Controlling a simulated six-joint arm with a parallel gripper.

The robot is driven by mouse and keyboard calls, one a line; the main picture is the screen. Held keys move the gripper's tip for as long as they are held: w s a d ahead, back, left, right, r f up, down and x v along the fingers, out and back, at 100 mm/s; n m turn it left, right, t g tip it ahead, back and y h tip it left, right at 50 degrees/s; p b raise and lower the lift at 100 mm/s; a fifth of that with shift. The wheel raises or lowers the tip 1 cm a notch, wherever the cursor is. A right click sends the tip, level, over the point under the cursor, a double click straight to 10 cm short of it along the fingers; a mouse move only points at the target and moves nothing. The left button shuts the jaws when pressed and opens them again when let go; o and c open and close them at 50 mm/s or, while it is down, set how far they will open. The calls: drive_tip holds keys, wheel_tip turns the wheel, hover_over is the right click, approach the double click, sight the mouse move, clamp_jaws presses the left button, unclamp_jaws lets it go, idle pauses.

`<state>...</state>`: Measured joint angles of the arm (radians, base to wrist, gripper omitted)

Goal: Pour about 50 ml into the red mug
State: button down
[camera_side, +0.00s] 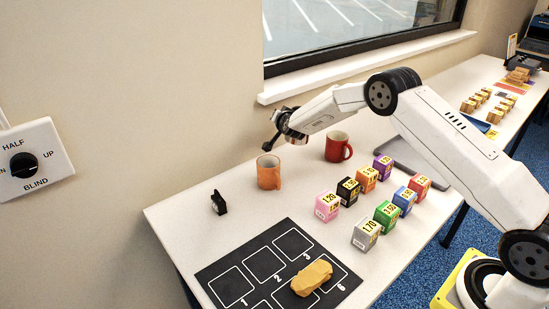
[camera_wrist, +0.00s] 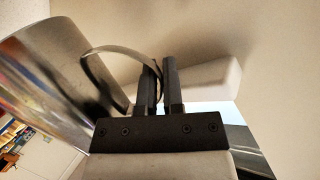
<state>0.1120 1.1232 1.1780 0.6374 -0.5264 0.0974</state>
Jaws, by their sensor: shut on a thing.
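The red mug (camera_side: 338,147) stands upright on the white table near the wall, with its handle to the right. An orange mug (camera_side: 268,174) stands to its left and nearer the camera. My gripper (camera_side: 279,131) is above the table, up and to the left of the red mug in the side view. In the wrist view my gripper (camera_wrist: 162,80) is shut on the thin curved handle of a shiny metal jug (camera_wrist: 52,82). The jug's body fills the left of that view and looks tilted there. Its contents are hidden, and I cannot make out the jug clearly in the side view.
Several coloured numbered boxes (camera_side: 386,215) stand right of the mugs. A black mat (camera_side: 235,270) with numbered squares bears a yellow lump (camera_side: 312,277). A small black object (camera_side: 219,203) stands near the left edge. The wall and window ledge (camera_side: 370,61) lie behind.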

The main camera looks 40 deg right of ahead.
drive_tip(key=shift+w+a+f+n, duration=0.15)
drive_tip(key=shift+w+a+n, duration=0.15)
drive_tip(key=shift+n, duration=0.2)
drive_tip(key=shift+s, duration=0.1)
idle(0.3)
